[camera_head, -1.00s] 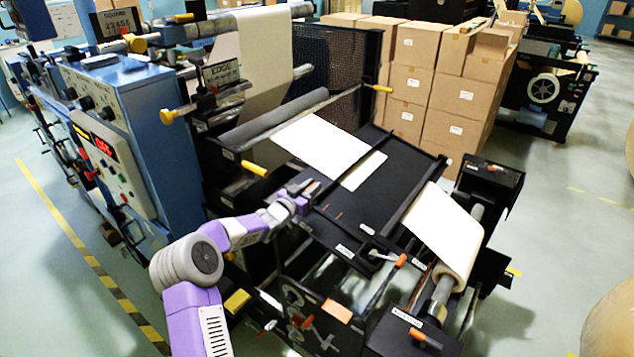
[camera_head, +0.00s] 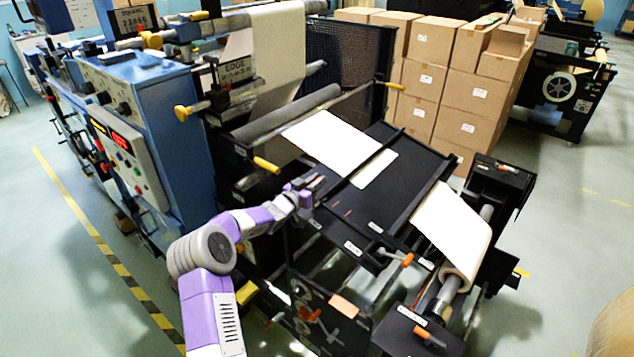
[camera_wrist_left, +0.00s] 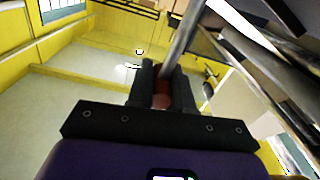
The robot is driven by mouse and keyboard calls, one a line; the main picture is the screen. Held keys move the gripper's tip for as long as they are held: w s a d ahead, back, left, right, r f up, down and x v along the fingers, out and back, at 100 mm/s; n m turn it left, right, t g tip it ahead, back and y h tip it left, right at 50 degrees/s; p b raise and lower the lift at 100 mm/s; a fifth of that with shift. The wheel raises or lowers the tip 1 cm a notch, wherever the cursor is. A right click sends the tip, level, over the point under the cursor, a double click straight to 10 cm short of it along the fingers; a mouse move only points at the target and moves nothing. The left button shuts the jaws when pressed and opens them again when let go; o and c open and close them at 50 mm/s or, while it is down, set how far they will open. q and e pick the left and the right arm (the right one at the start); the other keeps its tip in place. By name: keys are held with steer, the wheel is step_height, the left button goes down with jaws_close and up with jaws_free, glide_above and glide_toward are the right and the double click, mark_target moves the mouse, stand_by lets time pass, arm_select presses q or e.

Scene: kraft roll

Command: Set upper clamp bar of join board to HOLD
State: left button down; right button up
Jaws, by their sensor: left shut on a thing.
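The join board (camera_head: 408,178) is a black sloping panel in the middle of the head view, with white web sheet over its upper part. The upper clamp bar (camera_head: 379,153) is a dark bar running across the board. My left gripper (camera_head: 313,185) is at the bar's near left end. In the left wrist view my left gripper (camera_wrist_left: 163,84) is shut on a red grip (camera_wrist_left: 162,88) at the end of a grey rod (camera_wrist_left: 186,38). The fingers hide part of the grip. I cannot read any HOLD marking. My right gripper is out of view.
A second bar (camera_head: 433,190) crosses the board lower down. An orange-tipped lever (camera_head: 407,260) stands at its near edge. A white paper roll (camera_head: 452,232) lies to the right. A yellow handle (camera_head: 266,164) is left of my gripper. Cardboard boxes (camera_head: 468,92) stand behind.

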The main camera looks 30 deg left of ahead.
arm_select(q)
steer(key=c, duration=1)
jaws_free()
steer(key=shift+a+f, duration=0.1)
steer(key=shift+a, duration=0.05)
steer(key=shift+c, duration=0.2)
steer(key=s, duration=0.7)
steer(key=shift+s+a, duration=0.25)
steer(key=shift+s, duration=0.05)
